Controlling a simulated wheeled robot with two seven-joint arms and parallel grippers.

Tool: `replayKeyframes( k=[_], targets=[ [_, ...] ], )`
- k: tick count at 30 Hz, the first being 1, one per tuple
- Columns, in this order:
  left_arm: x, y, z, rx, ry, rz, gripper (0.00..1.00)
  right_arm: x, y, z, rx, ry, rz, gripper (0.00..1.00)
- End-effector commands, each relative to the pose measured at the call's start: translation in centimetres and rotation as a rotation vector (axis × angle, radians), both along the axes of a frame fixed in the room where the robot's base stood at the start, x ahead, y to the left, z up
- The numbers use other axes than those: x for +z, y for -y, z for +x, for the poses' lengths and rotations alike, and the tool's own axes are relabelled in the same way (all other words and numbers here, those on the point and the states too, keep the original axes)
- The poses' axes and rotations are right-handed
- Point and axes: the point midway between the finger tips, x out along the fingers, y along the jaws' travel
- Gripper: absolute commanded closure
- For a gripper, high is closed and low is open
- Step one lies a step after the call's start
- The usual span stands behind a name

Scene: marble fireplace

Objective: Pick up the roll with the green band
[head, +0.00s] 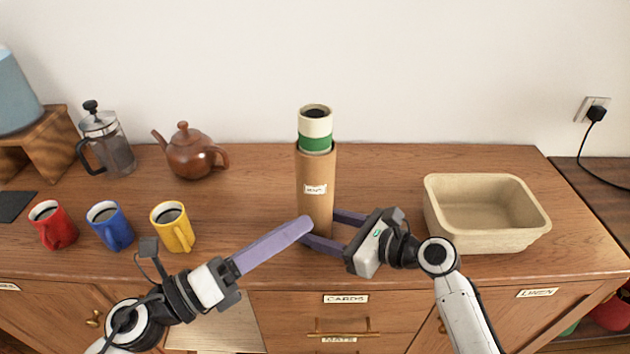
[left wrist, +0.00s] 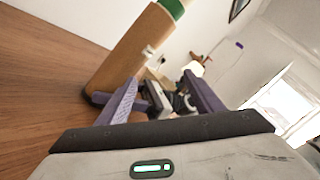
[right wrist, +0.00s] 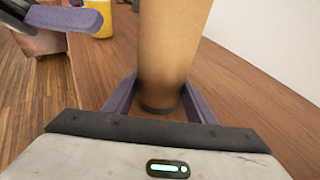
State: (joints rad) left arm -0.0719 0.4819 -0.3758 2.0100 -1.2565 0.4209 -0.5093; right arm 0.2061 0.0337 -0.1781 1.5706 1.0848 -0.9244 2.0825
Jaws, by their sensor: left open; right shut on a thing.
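The roll with the green band (head: 314,124) stands upright inside a tall brown cardboard tube (head: 316,170). Its pale top and green band stick out above the tube's rim; the rest is hidden. The tube stands on the wooden sideboard and has a small white label. My right gripper (head: 322,229) is shut on the lower part of the tube, which also fills the right wrist view (right wrist: 170,50). My left gripper (head: 305,224) is open and empty, in front of the tube's lower left side. The green band also shows in the left wrist view (left wrist: 173,8).
Red (head: 53,225), blue (head: 110,226) and yellow (head: 173,227) mugs stand at the left. Behind them are a brown teapot (head: 192,153) and a French press (head: 106,142). A beige basin (head: 487,211) stands at the right. The sideboard behind the tube is clear.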

Motion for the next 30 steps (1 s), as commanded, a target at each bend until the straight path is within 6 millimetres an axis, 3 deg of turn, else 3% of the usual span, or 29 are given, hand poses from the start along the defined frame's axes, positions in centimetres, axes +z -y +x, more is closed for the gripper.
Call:
replayKeyframes(
  k=[1,3,10,15,24,30],
  targets=[
    [2.2,0.0,1.1,-0.01,0.128,0.096,0.4,0.0,0.0,0.0,0.0,0.001,0.001,0.62],
    [4.5,-0.2,2.2,-0.013,0.283,0.227,0.4,0.0,0.0,0.0,0.0,0.001,0.001,0.62],
    [9.3,-1.4,5.1,0.027,0.599,0.531,0.4,0.0,0.0,0.0,0.0,0.0,0.0,0.62],
    [10.5,-1.3,6.3,0.047,0.669,0.604,0.4,0.0,0.0,0.0,0.0,0.0,0.0,0.62],
    [10.6,2.7,9.2,0.048,0.67,0.606,0.4,0.0,0.0,0.0,0.0,0.001,0.001,0.62],
    [10.5,3.9,10.1,0.048,0.669,0.607,0.4,0.0,0.0,0.0,0.0,0.001,0.001,0.62]
  ],
)
